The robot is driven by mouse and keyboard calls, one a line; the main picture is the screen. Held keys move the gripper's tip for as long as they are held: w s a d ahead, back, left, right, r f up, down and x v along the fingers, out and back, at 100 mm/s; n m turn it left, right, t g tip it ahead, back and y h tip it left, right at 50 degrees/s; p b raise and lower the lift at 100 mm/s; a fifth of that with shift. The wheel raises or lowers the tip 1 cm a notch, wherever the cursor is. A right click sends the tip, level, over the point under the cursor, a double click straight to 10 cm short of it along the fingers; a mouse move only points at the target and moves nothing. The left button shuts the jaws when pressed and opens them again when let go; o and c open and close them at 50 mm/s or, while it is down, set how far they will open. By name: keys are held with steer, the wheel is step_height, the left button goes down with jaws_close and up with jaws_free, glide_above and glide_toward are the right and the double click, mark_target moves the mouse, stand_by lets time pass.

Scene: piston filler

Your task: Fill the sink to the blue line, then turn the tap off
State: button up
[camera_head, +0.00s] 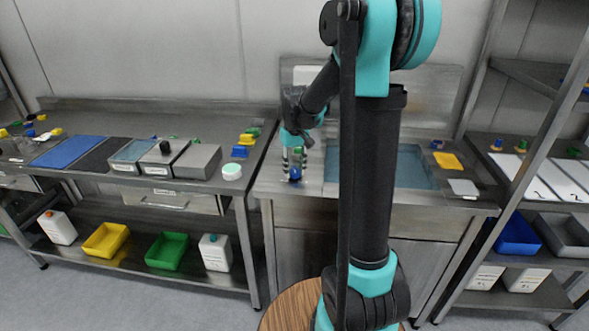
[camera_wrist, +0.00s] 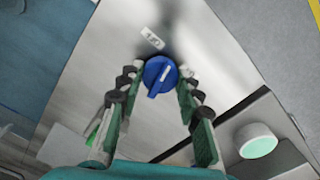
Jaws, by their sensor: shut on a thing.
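The blue tap knob (camera_head: 295,175) sits on the steel counter left of the sink. In the wrist view the same knob (camera_wrist: 158,75) has a white mark on its pointer. My gripper (camera_head: 294,158) reaches down over it, with its fingers on either side, shut on the knob. The sink basin (camera_head: 415,168) looks blue-teal and is partly hidden behind my arm. A corner of it shows at the upper left of the wrist view (camera_wrist: 45,50). I cannot make out the blue line, the water level or any running water.
A yellow block (camera_head: 447,161) and a white pad (camera_head: 464,188) lie right of the sink. A round mint-topped container (camera_head: 231,172) stands at the right end of the left bench. A shelf rack (camera_head: 533,165) bounds the right side.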

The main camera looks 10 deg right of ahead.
mark_target(295, 171)
steer(key=n, duration=0.6)
stand_by(0.6)
steer(key=o, duration=1.2)
steer(key=shift+c, duration=0.2)
step_height(295, 171, up, 12)
steer(key=s+d+f+m+t, duration=0.2)
steer(key=s+f+m, duration=0.2)
steer(key=s+f, duration=0.5)
steer(key=s+d+f+m+t, duration=0.2)
steer(key=s+f+m, duration=0.2)
steer(key=s+f, duration=0.5)
steer(key=s, duration=0.4)
steer(key=shift+s, duration=0.15)
